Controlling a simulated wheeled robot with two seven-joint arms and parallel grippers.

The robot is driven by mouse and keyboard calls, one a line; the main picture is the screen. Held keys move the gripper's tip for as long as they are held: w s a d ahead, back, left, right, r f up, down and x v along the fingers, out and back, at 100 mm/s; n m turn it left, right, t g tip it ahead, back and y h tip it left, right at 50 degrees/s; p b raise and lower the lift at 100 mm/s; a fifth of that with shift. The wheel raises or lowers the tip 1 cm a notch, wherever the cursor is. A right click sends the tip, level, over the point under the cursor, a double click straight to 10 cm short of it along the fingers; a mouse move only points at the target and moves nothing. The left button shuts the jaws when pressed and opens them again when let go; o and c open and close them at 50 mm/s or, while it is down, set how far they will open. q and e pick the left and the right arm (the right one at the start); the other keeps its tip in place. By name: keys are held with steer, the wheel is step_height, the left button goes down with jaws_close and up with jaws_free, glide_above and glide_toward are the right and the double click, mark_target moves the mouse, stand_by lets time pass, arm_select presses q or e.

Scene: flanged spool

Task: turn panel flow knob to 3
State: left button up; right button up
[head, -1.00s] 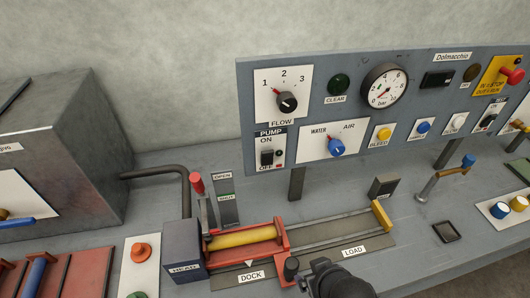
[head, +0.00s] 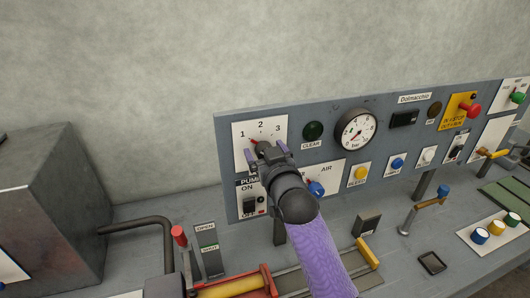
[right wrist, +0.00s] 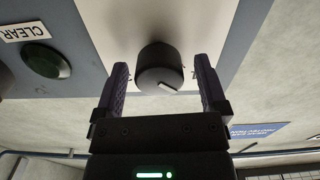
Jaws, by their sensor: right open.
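The flow panel plate (head: 240,129) is white with the numbers 1, 2 and 3 in an arc. Its black flow knob (right wrist: 160,66) is mostly hidden behind my right gripper in the head view. A red pointer tip still shows there, towards the 1. My right gripper (head: 266,150) is at the knob with its purple fingers open. In the right wrist view the knob sits between the two fingertips, with a gap on each side. My left gripper is not in view.
A green clear button (head: 313,131) and a pressure gauge (head: 356,130) are right of the plate. The pump switch (head: 249,205) is below the plate. The red-framed dock slide (head: 268,280) is on the bench.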

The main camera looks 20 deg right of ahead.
steer(key=shift+w, duration=0.2)
jaws_close()
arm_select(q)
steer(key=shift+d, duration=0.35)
